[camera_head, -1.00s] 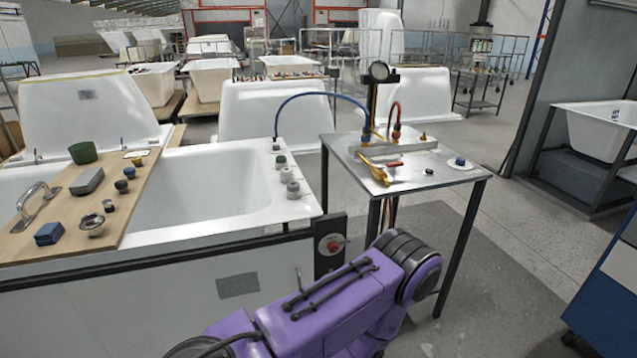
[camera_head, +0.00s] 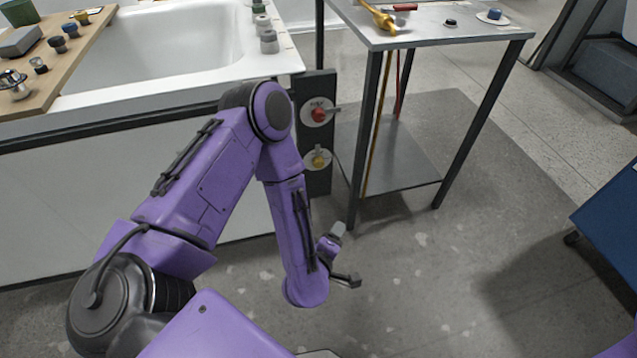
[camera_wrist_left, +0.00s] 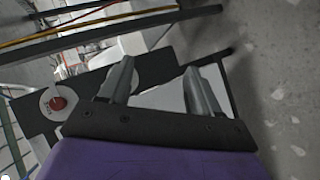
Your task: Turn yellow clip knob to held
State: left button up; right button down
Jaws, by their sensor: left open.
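The yellow clip knob (camera_head: 318,158) sits on a pale round dial on a dark upright panel (camera_head: 318,90) at the tub's front corner. A red knob (camera_head: 319,114) on a similar dial is above it. My left gripper (camera_head: 345,256) is open and empty, low in front of the panel and to the right of and below the yellow knob, apart from it. In the left wrist view, the open fingers (camera_wrist_left: 158,88) point toward the panel, and the red knob (camera_wrist_left: 58,103) shows at the left. The yellow knob cannot be made out there. My right gripper is not in view.
A metal table (camera_head: 440,32) with a lower shelf stands right of the panel, its near leg close to my gripper. A white tub (camera_head: 160,60) with a wooden board is at the left. A blue cabinet (camera_head: 610,215) is at the right. The floor between is clear.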

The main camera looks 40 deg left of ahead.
pick_arm(q)
jog(key=w+a+f+n+t+y+b, duration=0.25)
jog(key=w+n+y+b, duration=0.25)
jog(key=w+n+b, duration=0.5)
jog(key=n+g+y+b, duration=0.3)
jog(key=n+y+b, duration=0.35)
jog(key=n, duration=0.95)
send_near(319, 166)
jog(key=shift+h, duration=0.35)
jog(key=b+x, duration=0.3)
jog(key=x, duration=0.5)
jog(key=shift+w+a+r, duration=0.1)
jog(key=shift+a+r, duration=0.1)
jog(key=shift+a, duration=0.05)
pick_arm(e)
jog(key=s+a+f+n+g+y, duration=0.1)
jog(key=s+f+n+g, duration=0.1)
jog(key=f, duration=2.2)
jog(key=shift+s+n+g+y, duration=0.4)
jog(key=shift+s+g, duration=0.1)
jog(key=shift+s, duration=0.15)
pick_arm(q)
jog(key=shift+c, duration=0.3)
